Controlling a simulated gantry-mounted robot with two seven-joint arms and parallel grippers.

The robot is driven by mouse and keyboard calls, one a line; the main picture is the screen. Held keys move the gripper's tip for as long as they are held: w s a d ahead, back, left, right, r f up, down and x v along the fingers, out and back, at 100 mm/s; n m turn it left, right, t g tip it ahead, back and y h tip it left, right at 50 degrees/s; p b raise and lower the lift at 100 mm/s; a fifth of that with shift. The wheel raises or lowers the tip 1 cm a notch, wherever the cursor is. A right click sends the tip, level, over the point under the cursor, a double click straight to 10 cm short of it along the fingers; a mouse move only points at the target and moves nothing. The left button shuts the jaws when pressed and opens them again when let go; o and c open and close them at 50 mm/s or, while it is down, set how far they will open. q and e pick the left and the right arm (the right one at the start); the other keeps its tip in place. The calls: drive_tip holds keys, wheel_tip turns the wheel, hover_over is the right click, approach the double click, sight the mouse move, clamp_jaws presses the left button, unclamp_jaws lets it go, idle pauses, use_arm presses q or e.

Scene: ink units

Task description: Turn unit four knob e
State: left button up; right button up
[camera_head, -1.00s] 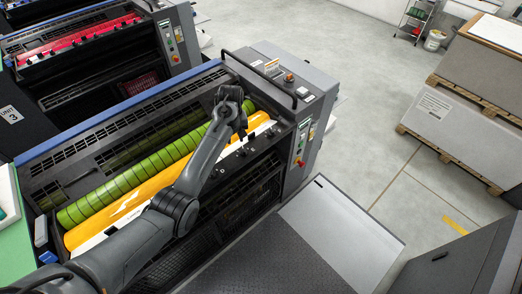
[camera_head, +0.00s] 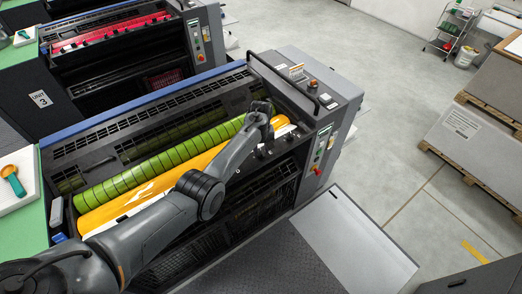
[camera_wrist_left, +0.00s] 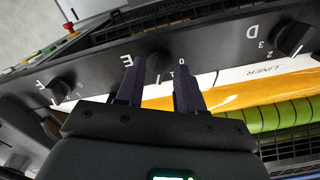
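In the left wrist view, knob E (camera_wrist_left: 158,66) is a dark round knob on a black panel, with a white letter E beside it and small digits below. My left gripper (camera_wrist_left: 160,73) is open, with its two dark fingers on either side of knob E; contact cannot be made out. The knob's pointer direction is unclear. In the head view my left gripper (camera_head: 265,128) is over the right part of the front rail of the press unit (camera_head: 70,150) with yellow ink. That unit's number is not visible. My right gripper is not in view.
Knob D (camera_wrist_left: 293,38) and knob F (camera_wrist_left: 58,90) flank knob E on the same panel. Green rollers (camera_head: 160,165) and a yellow roller (camera_head: 120,210) lie behind the rail. A control panel with a red button (camera_head: 317,171) stands to the right. A unit labelled 3 (camera_head: 40,98) is behind.

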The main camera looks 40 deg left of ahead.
use_arm(q)
drive_tip(key=shift+f, duration=0.5)
clamp_jaws()
